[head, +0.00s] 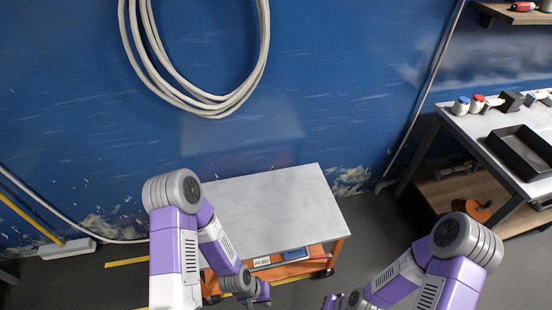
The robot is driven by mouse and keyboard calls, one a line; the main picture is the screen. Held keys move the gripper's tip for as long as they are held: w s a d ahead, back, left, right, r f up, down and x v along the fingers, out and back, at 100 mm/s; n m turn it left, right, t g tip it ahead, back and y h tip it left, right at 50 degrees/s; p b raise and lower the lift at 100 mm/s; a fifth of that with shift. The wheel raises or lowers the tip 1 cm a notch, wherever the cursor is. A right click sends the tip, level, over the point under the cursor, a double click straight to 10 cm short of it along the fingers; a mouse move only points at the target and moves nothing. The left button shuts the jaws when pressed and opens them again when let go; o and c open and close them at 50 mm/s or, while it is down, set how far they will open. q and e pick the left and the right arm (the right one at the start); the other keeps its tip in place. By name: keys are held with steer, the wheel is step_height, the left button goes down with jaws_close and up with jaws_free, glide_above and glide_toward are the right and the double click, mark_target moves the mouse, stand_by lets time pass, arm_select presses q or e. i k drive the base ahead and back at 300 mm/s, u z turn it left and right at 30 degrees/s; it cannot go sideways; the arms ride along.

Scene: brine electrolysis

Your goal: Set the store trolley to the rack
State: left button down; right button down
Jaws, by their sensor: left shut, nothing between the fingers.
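A low trolley with a bare pale grey top (270,205) and an orange frame stands against the blue wall, at the middle of the head view. A small white label shows on its front edge. My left gripper (262,293) is shut and empty at the trolley's near side, low in the view; I cannot tell if it touches the trolley. My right gripper (329,302) is at the bottom edge, right of the left one, partly cut off; its jaws cannot be made out. My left arm hides the trolley's left end. I cannot make out a rack.
A workbench (463,127) at the right holds a black tray (508,152) and small bottles (461,106). A coiled hose (190,98) hangs on the wall. Yellow floor marks (126,262) lie beside the trolley. Grey floor is clear between trolley and bench.

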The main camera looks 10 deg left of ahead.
mark_target(271, 214)
steer(key=z, duration=0.85)
steer(key=k, duration=0.7)
steer(key=u, duration=1.2)
steer(key=k, duration=0.55)
steer(key=u, duration=0.5)
steer(key=i, duration=1.05)
steer(key=z, duration=0.7)
